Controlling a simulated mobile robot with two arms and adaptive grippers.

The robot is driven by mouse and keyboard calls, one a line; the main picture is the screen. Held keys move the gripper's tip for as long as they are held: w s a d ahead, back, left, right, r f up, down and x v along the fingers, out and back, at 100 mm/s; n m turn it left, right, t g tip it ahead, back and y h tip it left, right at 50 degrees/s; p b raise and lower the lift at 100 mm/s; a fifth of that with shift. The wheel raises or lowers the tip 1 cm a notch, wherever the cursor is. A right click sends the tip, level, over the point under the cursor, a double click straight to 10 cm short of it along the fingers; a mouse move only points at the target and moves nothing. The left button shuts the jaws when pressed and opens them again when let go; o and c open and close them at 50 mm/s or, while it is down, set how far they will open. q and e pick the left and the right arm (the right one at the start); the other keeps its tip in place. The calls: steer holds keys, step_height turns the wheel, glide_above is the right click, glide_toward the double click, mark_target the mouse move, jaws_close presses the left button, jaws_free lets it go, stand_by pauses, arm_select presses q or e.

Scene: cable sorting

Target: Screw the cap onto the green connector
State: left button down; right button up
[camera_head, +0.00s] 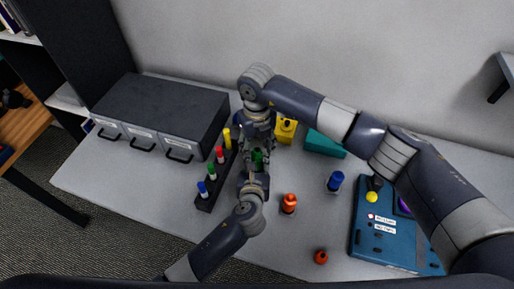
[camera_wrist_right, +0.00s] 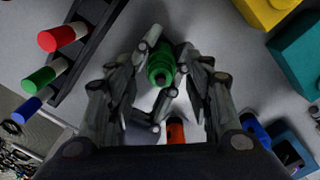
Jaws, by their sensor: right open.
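The green connector (camera_head: 257,157) is upright between my two grippers in the head view, partly hidden by them. In the right wrist view the green connector (camera_wrist_right: 161,66) shows a ridged green body between the fingertips. My right gripper (camera_head: 259,143) points down from above; its fingers (camera_wrist_right: 178,55) are open on both sides of the green part, with no clear grip. My left gripper (camera_head: 256,177) is close beside the connector on the near side; its fingers are too small to read. I cannot tell a separate cap from the connector body.
A black rack (camera_head: 214,187) of coloured pegs stands just left. A grey drawer box (camera_head: 160,110) is behind it. An orange connector (camera_head: 289,203), a blue one (camera_head: 335,181), a yellow block (camera_head: 285,131) and a blue panel (camera_head: 378,245) lie to the right. The front table is mostly clear.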

step_height(320, 180, up, 11)
steer(key=shift+r, duration=0.2)
arm_select(q)
steer(key=c, duration=1.2)
jaws_free()
steer(key=v, duration=1.2)
